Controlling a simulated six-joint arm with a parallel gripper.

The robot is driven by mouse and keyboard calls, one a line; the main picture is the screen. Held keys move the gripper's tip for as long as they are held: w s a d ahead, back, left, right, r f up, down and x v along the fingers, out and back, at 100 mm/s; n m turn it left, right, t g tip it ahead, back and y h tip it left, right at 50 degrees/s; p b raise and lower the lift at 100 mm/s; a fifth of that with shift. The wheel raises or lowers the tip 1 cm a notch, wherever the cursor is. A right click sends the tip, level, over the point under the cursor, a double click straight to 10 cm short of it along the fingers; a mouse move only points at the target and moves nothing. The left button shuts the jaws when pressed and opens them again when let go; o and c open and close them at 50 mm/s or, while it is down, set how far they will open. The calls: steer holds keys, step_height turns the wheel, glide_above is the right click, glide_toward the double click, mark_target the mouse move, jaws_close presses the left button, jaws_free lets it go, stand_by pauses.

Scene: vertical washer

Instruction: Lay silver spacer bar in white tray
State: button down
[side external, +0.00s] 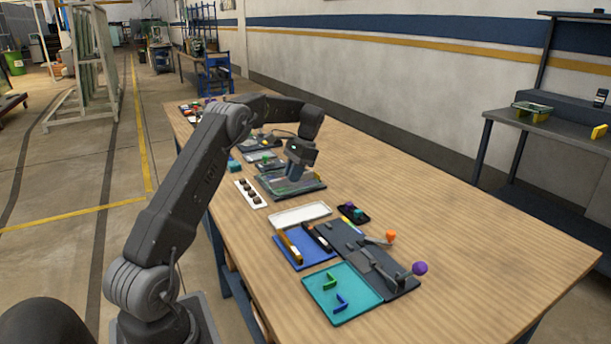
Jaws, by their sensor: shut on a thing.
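The white tray (300,215) lies flat on the wooden table, and its visible floor looks bare. My gripper (294,178) points down at the grey glass-like plate fixture (312,186), behind the white tray in this view. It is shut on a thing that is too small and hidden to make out. I cannot pick out the silver spacer bar for certain. The blue tray (299,262), in front of the white tray, holds a yellow-brown bar (290,247) and a dark bar (317,237).
A dark grey fixture (345,240) with levers, an orange knob (390,236) and a purple knob (420,268) stands right of the blue tray. A teal tray (350,305) holds small pieces. A white strip with dark blocks (242,188) lies left. The table's right side is clear.

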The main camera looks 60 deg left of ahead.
mark_target(290, 215)
steer(key=shift+w+d+f, duration=0.1)
steer(key=shift+d+f, duration=0.05)
steer(key=shift+f, duration=5.1)
steer(key=shift+f, duration=0.4)
steer(key=c, duration=1.1)
jaws_free()
steer(key=shift+c, duration=0.5)
